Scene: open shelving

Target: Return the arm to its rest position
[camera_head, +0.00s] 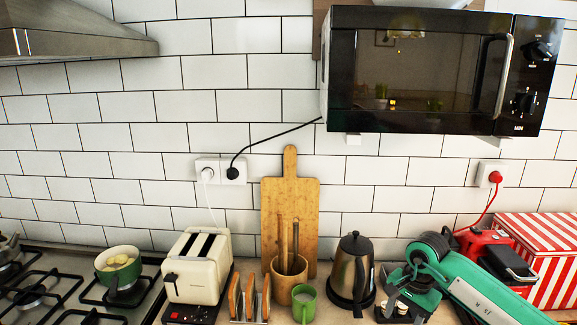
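My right arm (485,287) is green with a black joint and comes in from the lower right corner, over the right part of the counter. Its far end, with what looks like my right gripper (399,305), is low in the picture, just right of the dark kettle (352,270). The fingers are small and partly hidden, so whether they are open or shut does not show, and nothing held can be made out. My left arm and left gripper are not in view.
A red appliance (483,243) and a striped box (543,240) stand behind the arm. A microwave (420,70) hangs above. Left of the kettle are a green mug (304,303), utensil pot (289,282), toast rack (250,303), toaster (198,270) and stove pot (119,268).

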